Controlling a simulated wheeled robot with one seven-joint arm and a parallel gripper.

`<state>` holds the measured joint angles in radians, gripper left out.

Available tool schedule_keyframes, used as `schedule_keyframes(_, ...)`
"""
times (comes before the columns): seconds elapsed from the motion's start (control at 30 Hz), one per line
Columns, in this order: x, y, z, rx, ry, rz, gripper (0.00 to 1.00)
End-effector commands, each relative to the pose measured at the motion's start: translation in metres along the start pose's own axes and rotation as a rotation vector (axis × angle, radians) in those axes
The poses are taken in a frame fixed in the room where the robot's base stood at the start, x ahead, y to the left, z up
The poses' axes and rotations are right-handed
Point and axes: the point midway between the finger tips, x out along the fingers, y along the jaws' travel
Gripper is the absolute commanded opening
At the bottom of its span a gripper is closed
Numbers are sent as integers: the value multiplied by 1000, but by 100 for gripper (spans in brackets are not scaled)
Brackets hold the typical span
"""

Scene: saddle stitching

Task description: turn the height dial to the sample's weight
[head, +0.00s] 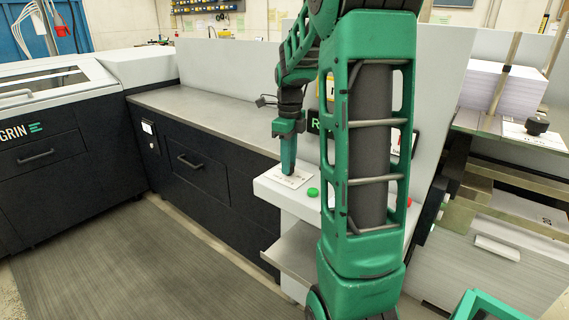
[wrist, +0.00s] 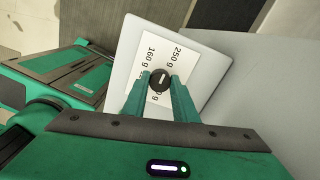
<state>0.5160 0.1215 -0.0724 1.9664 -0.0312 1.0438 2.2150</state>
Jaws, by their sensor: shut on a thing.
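The dial (wrist: 160,82) is a round black knob with a short white mark, in the middle of the wrist view. The mark runs nearly up and down in that picture, between two printed labels. It sits on a white card (wrist: 171,47) that reads "160 g" at upper left and "250 g" at upper right. Lower labels are partly hidden by the fingers. My gripper (head: 288,168) points down at this card in the head view, where it hides the dial. Its two green fingers are shut on the dial from both sides.
A green button (head: 312,192) is beside the card on the white console (head: 268,189). At right, another black knob (head: 537,124) stands near a paper stack (head: 500,88). My arm hides part of the console and signs. A grey worktop (head: 205,115) is clear at left.

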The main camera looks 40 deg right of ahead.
Motion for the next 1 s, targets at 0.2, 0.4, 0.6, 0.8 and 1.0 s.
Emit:
schedule_keyframes(0.2, -1, -1, 2, 125, -4, -4, 3)
schedule_keyframes(0.4, -2, -1, 2, 193, -5, -4, 3)
schedule_keyframes(0.6, -2, -1, 2, 220, -5, -4, 3)
schedule_keyframes(0.8, -2, -1, 2, 224, -5, -4, 3)
schedule_keyframes(1.0, -2, -1, 2, 223, -5, -4, 30)
